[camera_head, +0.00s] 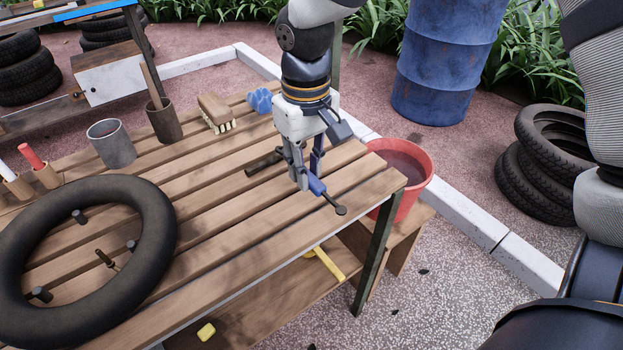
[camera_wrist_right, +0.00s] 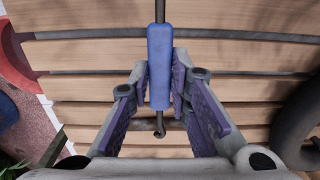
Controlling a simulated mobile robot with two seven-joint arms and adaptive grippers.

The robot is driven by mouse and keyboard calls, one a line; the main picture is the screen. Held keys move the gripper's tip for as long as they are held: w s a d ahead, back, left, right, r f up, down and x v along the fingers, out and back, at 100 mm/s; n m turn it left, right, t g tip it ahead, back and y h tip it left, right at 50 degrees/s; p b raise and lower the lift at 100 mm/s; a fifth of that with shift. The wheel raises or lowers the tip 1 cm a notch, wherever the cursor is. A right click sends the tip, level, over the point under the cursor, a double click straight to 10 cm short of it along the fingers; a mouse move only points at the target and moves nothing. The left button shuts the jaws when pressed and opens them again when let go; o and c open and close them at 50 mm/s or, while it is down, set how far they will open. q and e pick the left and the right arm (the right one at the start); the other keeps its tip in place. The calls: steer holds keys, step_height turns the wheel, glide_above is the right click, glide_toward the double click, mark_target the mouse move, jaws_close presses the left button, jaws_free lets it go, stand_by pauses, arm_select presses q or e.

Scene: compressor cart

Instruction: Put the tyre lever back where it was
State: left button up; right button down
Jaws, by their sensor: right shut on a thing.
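The tyre lever has a blue grip (camera_head: 317,186) and a thin dark metal rod with a rounded dark end, near the right end of the slatted wooden table (camera_head: 225,215). My right gripper (camera_head: 309,178) is shut on the blue grip. In the right wrist view the blue grip (camera_wrist_right: 160,60) lies between the purple finger pads (camera_wrist_right: 160,90), with a small hooked end showing below and the rod running up out of view. I cannot tell whether the lever touches the slats. My left gripper is not in view.
A dark tool (camera_head: 264,162) lies just left of the gripper. A black inner tube (camera_head: 150,235), a brush (camera_head: 215,110), a blue lump (camera_head: 260,100) and cups (camera_head: 112,145) stand on the left and back. A red bucket (camera_head: 405,180) stands beside the right end.

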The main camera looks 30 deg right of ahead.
mark_target(314, 182)
steer(key=f, duration=0.1)
steer(key=d+f, duration=0.1)
steer(key=f, duration=0.3)
steer(key=shift+w+d+b, duration=0.3)
steer(key=shift+w+d, duration=0.05)
steer(key=shift+d, duration=0.05)
steer(key=shift+f, duration=0.3)
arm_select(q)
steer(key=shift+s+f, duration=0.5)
arm_select(e)
steer(key=shift+r, duration=0.1)
steer(key=c, duration=1.5)
jaws_free()
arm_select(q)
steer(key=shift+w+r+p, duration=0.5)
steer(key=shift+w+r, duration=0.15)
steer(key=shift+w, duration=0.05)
arm_select(e)
step_height(314, 182, up, 12)
